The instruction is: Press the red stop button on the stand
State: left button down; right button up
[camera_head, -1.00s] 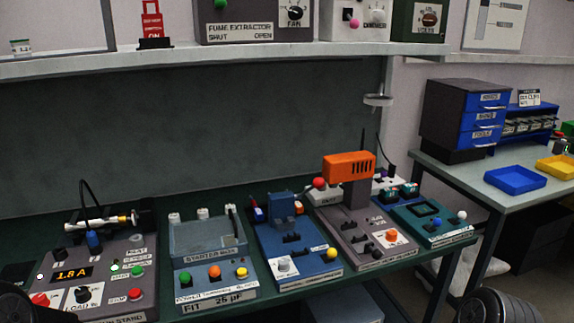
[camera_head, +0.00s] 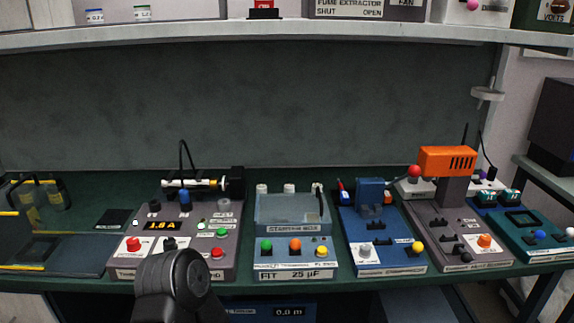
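The stand (camera_head: 119,262) is a grey sloped box at the left-centre of the bench, with a "1.8 A" display (camera_head: 162,225). A red button (camera_head: 217,252) is at its front right, below a green button (camera_head: 221,232). Another red button (camera_head: 133,244) is at its front left. I cannot read the small labels beside them. A dark rounded part of my arm, seemingly the left, rises in front of the stand and covers part of its front edge and dial. No gripper fingertips show, and my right arm is out of view.
To the right stand a blue-grey starter box (camera_head: 293,249), a blue station (camera_head: 385,259), a grey station with an orange tool (camera_head: 447,160) and a teal station (camera_head: 530,243). A pump motor with a tube (camera_head: 195,184) lies behind the stand's panel.

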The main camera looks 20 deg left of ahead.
aim_at(217, 252)
jog(key=j+u, duration=0.1)
jog(key=u, duration=0.65)
jog(key=j+u, duration=0.15)
jog(key=u, duration=0.25)
